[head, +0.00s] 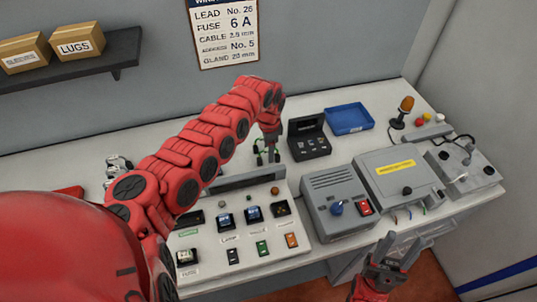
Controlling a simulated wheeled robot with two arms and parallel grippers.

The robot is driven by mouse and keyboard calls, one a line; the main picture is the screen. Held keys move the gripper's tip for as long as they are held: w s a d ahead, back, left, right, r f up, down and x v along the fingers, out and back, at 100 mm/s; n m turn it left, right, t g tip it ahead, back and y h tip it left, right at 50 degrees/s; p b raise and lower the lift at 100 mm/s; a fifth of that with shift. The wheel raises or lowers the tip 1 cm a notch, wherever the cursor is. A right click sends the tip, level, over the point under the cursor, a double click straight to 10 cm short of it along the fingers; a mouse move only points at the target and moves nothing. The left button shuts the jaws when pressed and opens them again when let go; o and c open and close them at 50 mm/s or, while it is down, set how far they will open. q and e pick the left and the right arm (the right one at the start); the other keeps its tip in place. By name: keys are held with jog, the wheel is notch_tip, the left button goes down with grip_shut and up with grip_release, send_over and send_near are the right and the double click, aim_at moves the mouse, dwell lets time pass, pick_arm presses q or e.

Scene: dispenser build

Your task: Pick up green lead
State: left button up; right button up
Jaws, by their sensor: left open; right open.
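My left gripper (267,158) is at the end of the red arm that reaches over the bench from the left. It points down behind the grey dispenser panel, with its fingers apart. A thin green strand, which looks like the green lead (257,149), shows right beside its fingers. The arm and gripper hide part of it, and I cannot tell whether they touch. My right gripper (392,252) is open and empty at the bench's front edge, below the grey boxes.
The dispenser panel (215,262) stands in front of the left gripper. A black open case (309,146) and a blue tray (349,118) are to its right. Grey boxes (398,175) fill the right side, with short coloured wire ends at their front.

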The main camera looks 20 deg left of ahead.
pick_arm(q)
jog(key=shift+f, duration=1.35)
grip_shut()
